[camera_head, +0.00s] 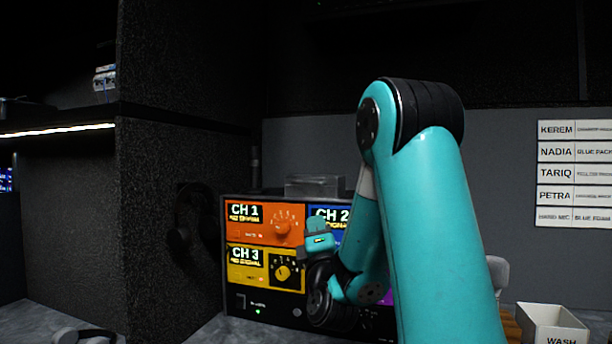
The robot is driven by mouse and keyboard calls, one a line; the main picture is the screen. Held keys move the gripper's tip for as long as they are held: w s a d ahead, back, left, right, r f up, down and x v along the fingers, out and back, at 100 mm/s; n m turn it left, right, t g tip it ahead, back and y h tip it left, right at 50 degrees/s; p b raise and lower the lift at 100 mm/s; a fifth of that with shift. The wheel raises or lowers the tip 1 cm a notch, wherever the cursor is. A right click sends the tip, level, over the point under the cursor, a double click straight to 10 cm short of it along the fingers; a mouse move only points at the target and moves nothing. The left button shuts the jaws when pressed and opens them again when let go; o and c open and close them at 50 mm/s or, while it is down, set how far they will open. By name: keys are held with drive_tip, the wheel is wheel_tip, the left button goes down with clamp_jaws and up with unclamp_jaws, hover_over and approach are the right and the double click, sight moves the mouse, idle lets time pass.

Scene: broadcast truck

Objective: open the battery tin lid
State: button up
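A grey metal box (314,186) sits on top of the channel panel, left of my raised arm. It may be the battery tin, but no label shows and I cannot make out a separate lid. My gripper (318,228) is in front of the panel, below the grey box and apart from it in the picture. Its fingers are small and dark against the panel, so I cannot tell whether they are open or shut. My arm hides part of the panel and the space behind it.
The channel panel (262,262) has orange, yellow and blue sections with knobs. A white bin (538,322) marked WASH stands at the lower right. Headphones (82,336) lie at the lower left. A dark partition (165,215) rises left of the panel. Name strips (575,174) hang on the right wall.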

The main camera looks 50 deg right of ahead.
sight(306, 183)
drive_tip(key=p+x, duration=0.4)
drive_tip(key=x, duration=0.1)
drive_tip(key=p+x, duration=0.9)
drive_tip(key=x, duration=0.1)
drive_tip(key=shift+a+r+p, duration=0.4)
drive_tip(key=shift+w+d+r, duration=0.1)
drive_tip(key=shift+w+d, duration=0.25)
drive_tip(key=shift+w, duration=0.05)
clamp_jaws()
